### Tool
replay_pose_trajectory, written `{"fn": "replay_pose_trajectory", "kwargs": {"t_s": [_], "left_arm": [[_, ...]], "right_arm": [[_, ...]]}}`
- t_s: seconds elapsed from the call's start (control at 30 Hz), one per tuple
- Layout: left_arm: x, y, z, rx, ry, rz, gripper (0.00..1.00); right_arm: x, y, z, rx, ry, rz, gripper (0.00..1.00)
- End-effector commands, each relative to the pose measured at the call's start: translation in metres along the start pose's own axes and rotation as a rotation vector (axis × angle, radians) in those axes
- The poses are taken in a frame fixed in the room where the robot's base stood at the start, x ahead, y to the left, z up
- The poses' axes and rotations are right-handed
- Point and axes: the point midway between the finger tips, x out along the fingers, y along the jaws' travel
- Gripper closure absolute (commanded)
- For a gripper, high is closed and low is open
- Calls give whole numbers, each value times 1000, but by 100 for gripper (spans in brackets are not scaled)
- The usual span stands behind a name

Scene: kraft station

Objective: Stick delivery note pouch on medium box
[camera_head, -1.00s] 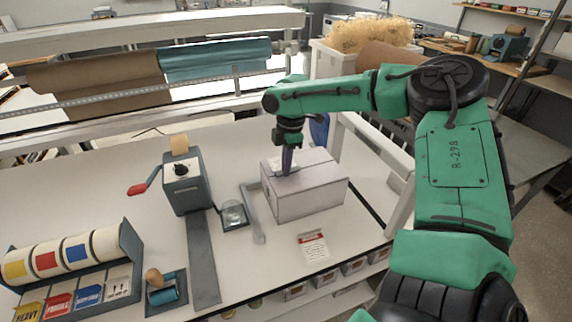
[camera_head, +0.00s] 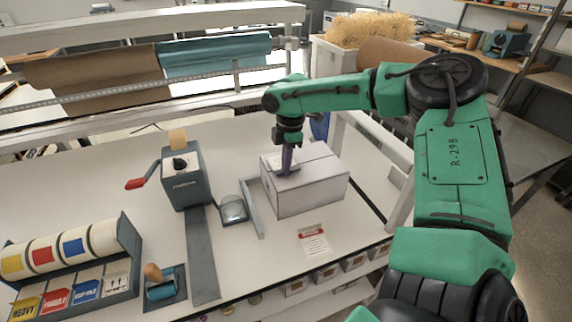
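The medium box (camera_head: 312,191) is a closed, pale grey-lilac carton on the white table. My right gripper (camera_head: 287,170) points down at the left part of its top. A small whitish flat piece, perhaps the delivery note pouch (camera_head: 278,161), shows on the box top beside the fingers and is partly hidden by them. The fingers are seen nearly edge-on, so their gap cannot be made out. A white card with a red band (camera_head: 313,241) lies on the table in front of the box. My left gripper is not in view.
A grey metal bracket (camera_head: 251,209) stands just left of the box. Further left are a crank dispenser (camera_head: 184,182), a label-roll rack (camera_head: 125,240) and a teal tape roll (camera_head: 162,289). Paper rolls (camera_head: 95,78) hang behind. The table's front edge is close to the card.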

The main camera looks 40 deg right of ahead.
Motion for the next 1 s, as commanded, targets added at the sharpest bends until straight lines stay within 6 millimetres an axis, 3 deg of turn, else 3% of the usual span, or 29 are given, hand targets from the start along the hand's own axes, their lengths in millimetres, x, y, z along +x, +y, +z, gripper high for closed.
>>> {"fn": "replay_pose_trajectory", "kwargs": {"t_s": [1.0], "left_arm": [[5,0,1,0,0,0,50]], "right_arm": [[9,0,1,0,1,-1,100]]}}
